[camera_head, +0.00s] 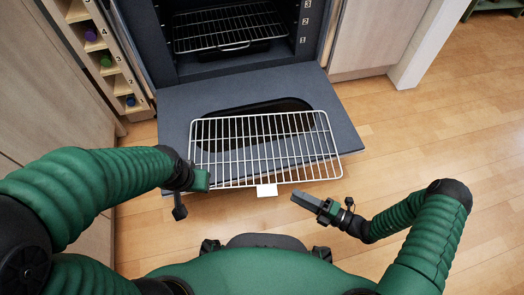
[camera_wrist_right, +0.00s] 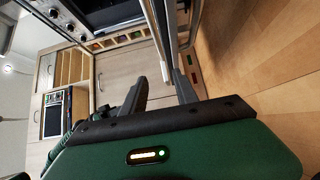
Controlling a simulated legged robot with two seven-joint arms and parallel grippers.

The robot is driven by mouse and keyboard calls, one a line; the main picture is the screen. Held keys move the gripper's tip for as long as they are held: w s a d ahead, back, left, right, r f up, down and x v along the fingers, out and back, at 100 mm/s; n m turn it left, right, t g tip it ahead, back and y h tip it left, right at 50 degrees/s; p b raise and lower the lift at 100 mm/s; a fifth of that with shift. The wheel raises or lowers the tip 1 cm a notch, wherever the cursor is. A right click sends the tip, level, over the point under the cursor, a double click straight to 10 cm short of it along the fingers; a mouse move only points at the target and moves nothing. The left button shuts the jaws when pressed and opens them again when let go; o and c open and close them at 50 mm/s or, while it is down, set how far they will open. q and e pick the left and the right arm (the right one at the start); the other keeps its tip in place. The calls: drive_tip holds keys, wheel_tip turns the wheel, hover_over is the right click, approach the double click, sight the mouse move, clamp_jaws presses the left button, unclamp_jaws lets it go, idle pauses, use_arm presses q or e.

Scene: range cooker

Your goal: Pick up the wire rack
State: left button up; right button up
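The silver wire rack (camera_head: 262,150) is over the lowered oven door (camera_head: 345,135), with its front edge partly past the door's edge. I cannot tell whether it rests on the door or is raised. A white tag (camera_head: 266,190) is at its front edge. My left gripper (camera_head: 203,180) is at the rack's front left corner and overlaps it; its fingers are not clear. My right gripper (camera_head: 303,200) is just in front of the rack's front right part and looks apart from it. In the right wrist view its two fingers (camera_wrist_right: 160,88) are spread, with nothing clearly between them.
The oven cavity (camera_head: 230,45) is open, with another rack (camera_head: 215,28) inside. A wooden bottle shelf (camera_head: 105,55) stands left of it. A cabinet (camera_head: 375,35) is on the right. The wooden floor (camera_head: 440,130) to the right is clear.

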drive_tip(key=b+x, duration=0.2)
drive_tip(key=x, duration=0.1)
drive_tip(key=f+b+x, duration=0.1)
drive_tip(key=b+x, duration=0.1)
drive_tip(key=x, duration=0.2)
drive_tip(key=b+x, duration=0.3)
drive_tip(key=x, duration=0.1)
drive_tip(key=shift+a+f, duration=0.2)
drive_tip(key=shift+f, duration=0.1)
drive_tip(key=shift+w+a+r, duration=0.15)
drive_tip(key=shift+a+r, duration=0.05)
drive_tip(key=shift+a, duration=0.05)
drive_tip(key=shift+r, duration=0.1)
clamp_jaws()
idle(0.4)
